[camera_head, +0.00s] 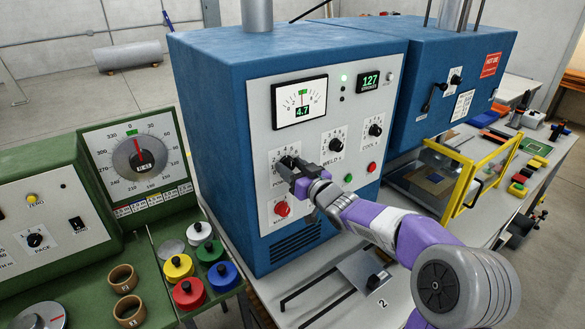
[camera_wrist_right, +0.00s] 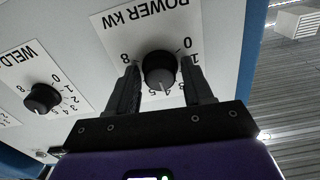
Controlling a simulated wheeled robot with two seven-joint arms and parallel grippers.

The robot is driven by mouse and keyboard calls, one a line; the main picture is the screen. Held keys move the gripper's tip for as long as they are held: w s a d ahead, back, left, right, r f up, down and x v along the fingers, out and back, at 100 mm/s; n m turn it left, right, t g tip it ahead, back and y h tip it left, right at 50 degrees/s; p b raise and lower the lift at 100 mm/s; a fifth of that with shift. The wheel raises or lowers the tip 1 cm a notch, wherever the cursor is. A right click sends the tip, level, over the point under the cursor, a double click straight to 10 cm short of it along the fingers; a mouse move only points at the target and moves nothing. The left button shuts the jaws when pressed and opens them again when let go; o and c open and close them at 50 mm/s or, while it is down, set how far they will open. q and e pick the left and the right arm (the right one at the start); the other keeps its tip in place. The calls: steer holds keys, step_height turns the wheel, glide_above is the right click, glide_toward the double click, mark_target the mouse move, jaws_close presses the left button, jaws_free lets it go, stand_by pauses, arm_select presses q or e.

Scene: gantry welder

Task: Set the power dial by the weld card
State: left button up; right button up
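The power dial (camera_wrist_right: 159,68) is a black knob under the "POWER KW" label. Its pale pointer line faces the lower side of its scale, near 4 and 5 in the upside-down wrist view. My right gripper (camera_wrist_right: 160,75) has one finger on each side of the knob, with narrow gaps visible. In the head view, my right gripper (camera_head: 291,168) hides much of this dial on the welder's grey panel (camera_head: 258,120). A white printed card (camera_head: 462,105) is on the blue cabinet behind; its text is too small to read. My left gripper is out of view.
The weld-time dial (camera_wrist_right: 41,98) is beside the power dial. A red button (camera_head: 282,209) lies below my right gripper. A yellow-framed guard (camera_head: 465,185) stands at right. A green console (camera_head: 45,220) with weights stands at left.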

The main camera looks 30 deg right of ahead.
steer(key=c, duration=0.7)
steer(key=shift+f+n+b, duration=0.15)
steer(key=shift+n+b, duration=1.3)
steer(key=shift+n, duration=0.15)
steer(key=shift+c, duration=0.2)
steer(key=shift+n+b, duration=0.85)
steer(key=shift+n, duration=0.45)
steer(key=o, duration=1)
steer(key=shift+o, duration=0.2)
steer(key=s, duration=0.7)
steer(key=shift+s+d, duration=0.3)
